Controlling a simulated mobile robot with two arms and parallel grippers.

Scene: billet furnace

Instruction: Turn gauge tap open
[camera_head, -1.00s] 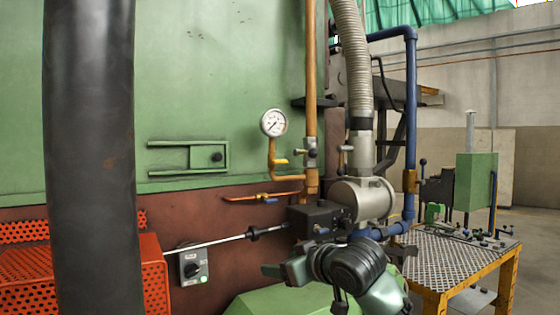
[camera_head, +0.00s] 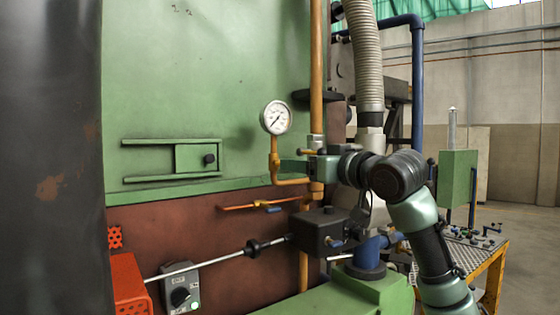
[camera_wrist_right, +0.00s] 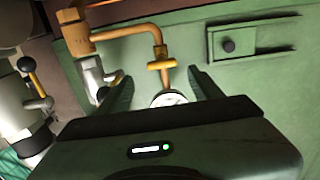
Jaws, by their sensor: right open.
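The pressure gauge (camera_head: 275,117) has a white round dial and sits on top of an orange pipe in front of the green furnace wall. Its yellow tap handle (camera_wrist_right: 161,64) lies crosswise to the pipe in the right wrist view. My right gripper (camera_wrist_right: 160,71) is open, with its two green fingers on either side of the handle in that view; I cannot tell whether they touch it. The gauge (camera_wrist_right: 168,98) is partly hidden behind the gripper body in the wrist view. My left gripper is not seen.
A thick orange vertical pipe (camera_head: 316,80) and a ribbed hose (camera_head: 366,65) stand close to my right arm. A lower orange pipe with a blue-handled valve (camera_head: 268,208) runs below the gauge. A yellow-framed bench (camera_head: 492,275) stands at right.

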